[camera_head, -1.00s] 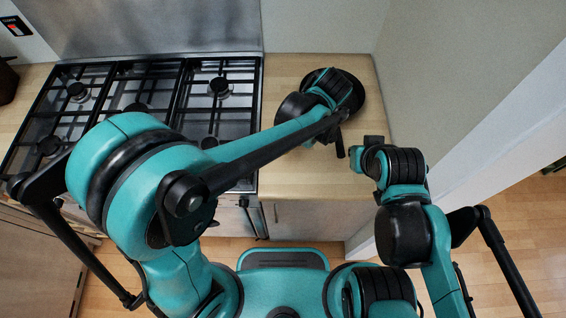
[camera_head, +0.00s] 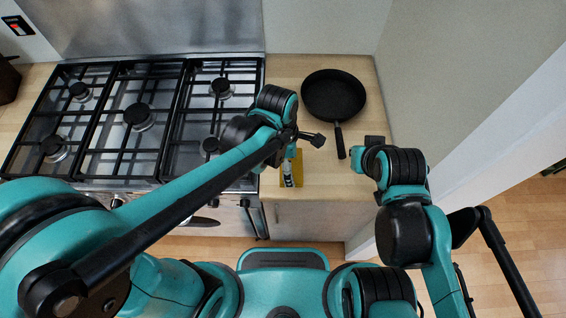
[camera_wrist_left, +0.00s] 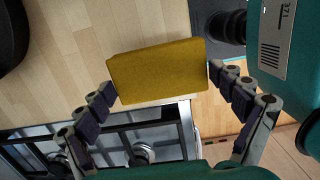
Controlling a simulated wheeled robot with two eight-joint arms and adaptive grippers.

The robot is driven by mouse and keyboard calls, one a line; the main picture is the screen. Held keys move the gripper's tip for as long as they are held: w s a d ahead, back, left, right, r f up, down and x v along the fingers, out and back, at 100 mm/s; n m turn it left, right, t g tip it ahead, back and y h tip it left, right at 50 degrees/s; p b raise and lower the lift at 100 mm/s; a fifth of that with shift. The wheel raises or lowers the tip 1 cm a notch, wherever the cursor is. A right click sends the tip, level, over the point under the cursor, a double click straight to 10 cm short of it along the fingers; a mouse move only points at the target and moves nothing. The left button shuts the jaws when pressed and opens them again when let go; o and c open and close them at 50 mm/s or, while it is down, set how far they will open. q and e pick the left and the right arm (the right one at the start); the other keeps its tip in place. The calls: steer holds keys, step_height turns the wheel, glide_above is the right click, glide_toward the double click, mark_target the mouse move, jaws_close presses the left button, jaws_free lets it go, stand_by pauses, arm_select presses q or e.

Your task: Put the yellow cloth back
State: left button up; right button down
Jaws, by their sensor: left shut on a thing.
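The yellow cloth (camera_wrist_left: 157,70) looks like a flat rectangular block in the left wrist view. It lies between the fingers of my left gripper (camera_wrist_left: 163,78), which are shut on it at its two short ends. In the head view, a part of the cloth (camera_head: 298,166) shows below my left wrist, over the front left part of the wooden counter (camera_head: 335,187). My left gripper (camera_head: 290,172) is mostly hidden there by the wrist. My right wrist is over the counter's right edge, and its fingers are hidden, so their state does not show.
A black frying pan (camera_head: 334,95) lies on the counter behind, its handle toward me. The gas cooker (camera_head: 127,120) with black grates stands to the left. A wall (camera_head: 460,80) bounds the counter on the right. Bare counter surrounds the pan.

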arm_select(q)
steer(key=w+f, duration=0.1)
steer(key=w+a+f, duration=0.1)
steer(key=w+a+b, duration=0.1)
steer(key=w, duration=0.1)
steer(key=shift+f, duration=0.4)
step_height(320, 180, down, 4)
steer(key=shift+b, duration=0.8)
steer(key=shift+c, duration=0.4)
steer(key=o, duration=0.8)
steer(key=shift+c, duration=0.2)
